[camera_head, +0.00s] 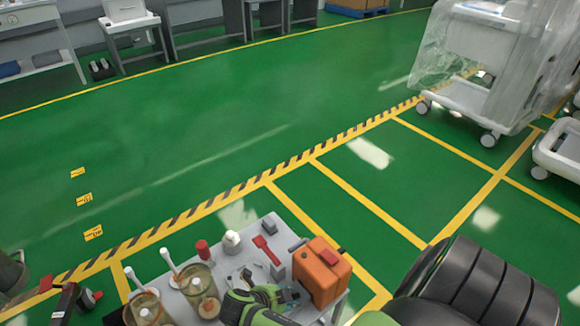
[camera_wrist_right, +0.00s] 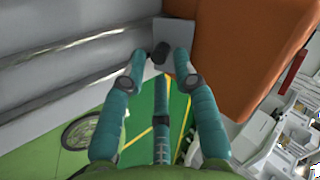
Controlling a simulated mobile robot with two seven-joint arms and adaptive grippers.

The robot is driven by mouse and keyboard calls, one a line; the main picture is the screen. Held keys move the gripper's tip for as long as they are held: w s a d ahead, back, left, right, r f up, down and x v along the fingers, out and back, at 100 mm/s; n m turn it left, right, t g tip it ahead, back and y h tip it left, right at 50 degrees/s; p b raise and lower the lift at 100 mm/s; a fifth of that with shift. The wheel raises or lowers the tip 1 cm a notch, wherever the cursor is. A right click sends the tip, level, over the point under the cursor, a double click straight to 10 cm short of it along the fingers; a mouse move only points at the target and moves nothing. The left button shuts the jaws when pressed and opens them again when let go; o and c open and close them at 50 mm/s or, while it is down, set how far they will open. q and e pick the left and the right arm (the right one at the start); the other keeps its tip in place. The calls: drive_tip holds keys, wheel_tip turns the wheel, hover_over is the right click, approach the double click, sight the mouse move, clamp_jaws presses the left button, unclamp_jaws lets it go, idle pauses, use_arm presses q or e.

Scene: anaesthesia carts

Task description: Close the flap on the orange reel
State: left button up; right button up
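The orange reel (camera_head: 318,285) is a boxy orange case standing upright at the right end of the small table, with a red part (camera_head: 328,257) on top. I cannot make out whether its flap is open. In the right wrist view a large orange surface (camera_wrist_right: 245,50), likely the reel, fills the upper right. My right gripper (camera_head: 290,295) is just left of the reel; its teal fingers (camera_wrist_right: 160,60) are spread and hold nothing that I can see. A small dark knob and a grey block show beyond the fingertips. My left gripper is not visible.
The grey table (camera_head: 222,262) also carries two clear jars (camera_head: 200,285), a red cylinder (camera_head: 203,249), a white round item (camera_head: 232,241), a red tool (camera_head: 267,248) and small grey parts. A plastic-covered cart (camera_head: 490,65) stands far right. Green floor behind the table is clear.

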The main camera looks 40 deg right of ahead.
sight(297, 294)
drive_tip(key=shift+x, duration=1.15)
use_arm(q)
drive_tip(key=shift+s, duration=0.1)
use_arm(e)
drive_tip(key=shift+c, duration=0.4)
clamp_jaws()
use_arm(q)
drive_tip(key=shift+b, duration=0.3)
use_arm(e)
drive_tip(key=shift+a, duration=0.1)
